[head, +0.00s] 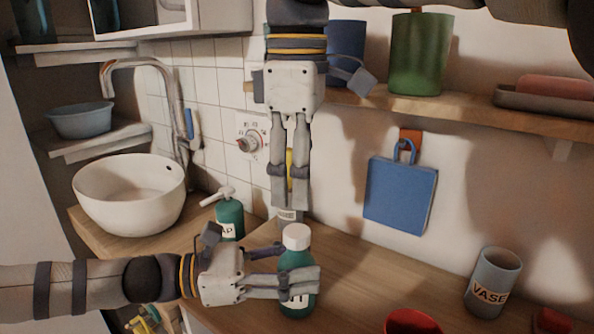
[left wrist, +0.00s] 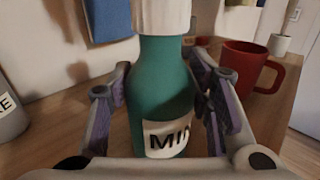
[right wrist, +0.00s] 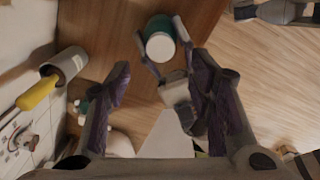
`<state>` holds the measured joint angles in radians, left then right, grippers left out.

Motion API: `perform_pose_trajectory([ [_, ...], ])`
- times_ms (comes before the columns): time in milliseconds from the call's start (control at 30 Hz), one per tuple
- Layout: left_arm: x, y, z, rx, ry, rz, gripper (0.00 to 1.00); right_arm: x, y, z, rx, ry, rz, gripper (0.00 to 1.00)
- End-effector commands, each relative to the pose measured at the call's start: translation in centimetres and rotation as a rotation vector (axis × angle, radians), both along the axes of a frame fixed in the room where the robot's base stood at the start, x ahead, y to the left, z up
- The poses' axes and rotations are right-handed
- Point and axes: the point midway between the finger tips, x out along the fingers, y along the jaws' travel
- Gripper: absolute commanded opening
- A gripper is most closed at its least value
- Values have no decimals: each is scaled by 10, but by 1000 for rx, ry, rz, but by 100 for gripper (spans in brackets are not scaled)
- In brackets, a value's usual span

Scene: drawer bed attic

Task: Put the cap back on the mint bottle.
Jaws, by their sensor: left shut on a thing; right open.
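The mint bottle (head: 297,301) is green with a partly hidden white label and stands upright on the wooden counter. A white cap (head: 297,237) sits on its top; I cannot tell how tightly it is seated. My left gripper (head: 296,268) is shut on the bottle's body from the left. In the left wrist view the bottle (left wrist: 160,85) is between the fingers, its label reading "MIN". My right gripper (head: 289,203) points down, open and empty, above and behind the bottle. In the right wrist view the cap (right wrist: 160,46) shows from above, beyond the fingertips, apart from them.
A green soap pump bottle (head: 230,218) stands left of the bottle, near a white basin (head: 130,192). A grey cup (right wrist: 70,62) holds a yellow-handled thing. A red mug (left wrist: 247,66) and a grey vase (head: 493,282) stand to the right. A wooden shelf (head: 460,109) runs above.

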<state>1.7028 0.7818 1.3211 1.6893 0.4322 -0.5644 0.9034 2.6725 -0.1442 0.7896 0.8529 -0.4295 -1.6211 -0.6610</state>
Motion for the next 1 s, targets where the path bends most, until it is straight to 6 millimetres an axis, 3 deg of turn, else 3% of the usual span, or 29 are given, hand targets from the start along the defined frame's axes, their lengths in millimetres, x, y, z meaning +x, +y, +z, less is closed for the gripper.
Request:
perform_pose_trajectory([
  [433,0,0,-1,2,1,1,0,0,0,-68,0,4,0,49],
  [833,0,0,-1,2,1,1,0,0,0,-78,1,2,-1,49],
  [867,0,0,-1,2,1,1,0,0,0,-78,1,2,-1,46],
  [1000,0,0,-1,2,1,1,0,0,0,-78,1,2,-1,15],
])
